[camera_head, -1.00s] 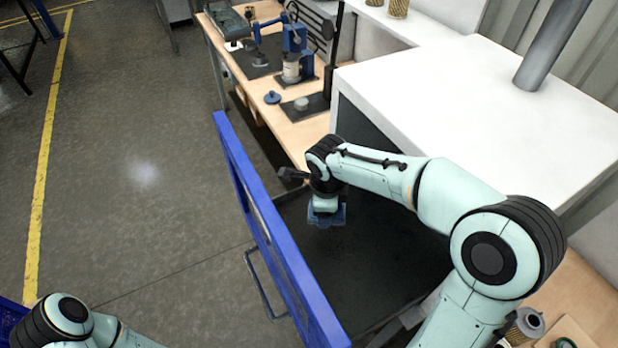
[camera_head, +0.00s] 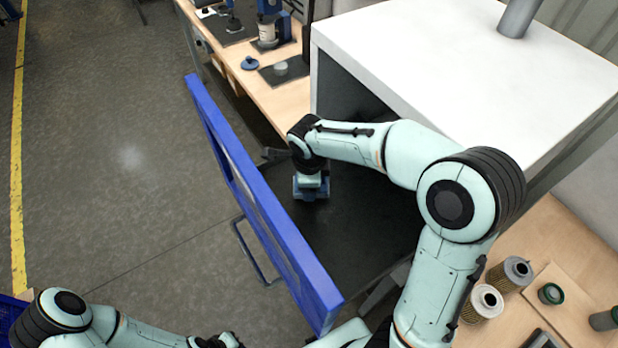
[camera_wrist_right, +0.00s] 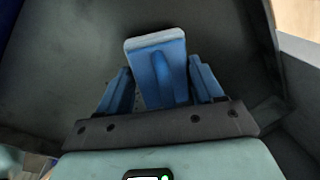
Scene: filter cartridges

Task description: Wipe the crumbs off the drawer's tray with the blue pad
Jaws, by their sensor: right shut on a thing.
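The blue drawer front (camera_head: 262,200) stands pulled out from the white cabinet, with the dark grey tray (camera_head: 372,228) behind it. My right gripper (camera_head: 311,190) points down over the tray, close behind the drawer front. In the right wrist view my right gripper (camera_wrist_right: 160,88) is shut on the blue pad (camera_wrist_right: 158,62), which has a pale edge. The pad is at or just above the tray floor (camera_wrist_right: 72,62); contact cannot be told. I cannot make out crumbs. My left gripper (camera_head: 217,342) is partly cut off at the bottom edge, outside the drawer.
The white cabinet (camera_head: 440,60) overhangs the tray's back. A wooden bench (camera_head: 290,100) with a blue press stands beyond. Filter cartridges (camera_head: 484,302) and a green-ringed part (camera_head: 550,293) sit on the right-hand bench. The floor left of the drawer is clear.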

